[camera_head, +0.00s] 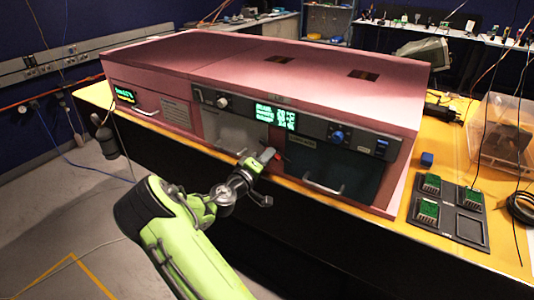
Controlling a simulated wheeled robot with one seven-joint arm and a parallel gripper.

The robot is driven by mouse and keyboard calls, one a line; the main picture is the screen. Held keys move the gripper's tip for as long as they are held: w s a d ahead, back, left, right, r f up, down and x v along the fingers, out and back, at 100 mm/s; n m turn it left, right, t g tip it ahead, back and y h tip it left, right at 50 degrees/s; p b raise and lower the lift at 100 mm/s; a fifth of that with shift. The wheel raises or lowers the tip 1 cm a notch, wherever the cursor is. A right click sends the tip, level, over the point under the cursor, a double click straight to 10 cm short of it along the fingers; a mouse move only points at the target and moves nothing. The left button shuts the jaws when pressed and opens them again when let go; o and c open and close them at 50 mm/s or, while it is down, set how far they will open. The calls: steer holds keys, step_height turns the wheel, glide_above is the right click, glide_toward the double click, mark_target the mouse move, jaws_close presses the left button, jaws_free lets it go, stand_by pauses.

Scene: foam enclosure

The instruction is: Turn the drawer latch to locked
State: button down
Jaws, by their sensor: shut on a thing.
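My gripper (256,167) is at the front of the pink enclosure, low between the pale middle panel and the dark right drawer. It is shut on what appears to be the drawer latch (266,155), a small grey and reddish piece. The fingers hide much of the latch, and whether it stands at locked or unlocked cannot be told. The dark drawer front (345,168) with a pale bar handle (323,188) is just to the right and looks closed. My green arm comes up from the bottom of the view.
The pink enclosure (300,66) stands on an orange-topped bench (408,232). Its control strip has lit green displays (275,115) and a blue knob (337,136). A dark tray (471,236) with green boards, a blue block (427,159) and a clear bin (505,130) are at right.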

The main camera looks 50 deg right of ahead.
steer(key=shift+f+n+p, duration=0.1)
steer(key=shift+n+p, duration=1.2)
steer(key=shift+n, duration=1)
steer(key=c, duration=1.2)
jaws_free()
steer(key=shift+o, duration=0.2)
steer(key=shift+a, duration=0.1)
steer(key=s+a, duration=0.1)
steer(key=a, duration=1.4)
steer(key=shift+s+a, duration=0.2)
steer(key=shift+a, duration=0.1)
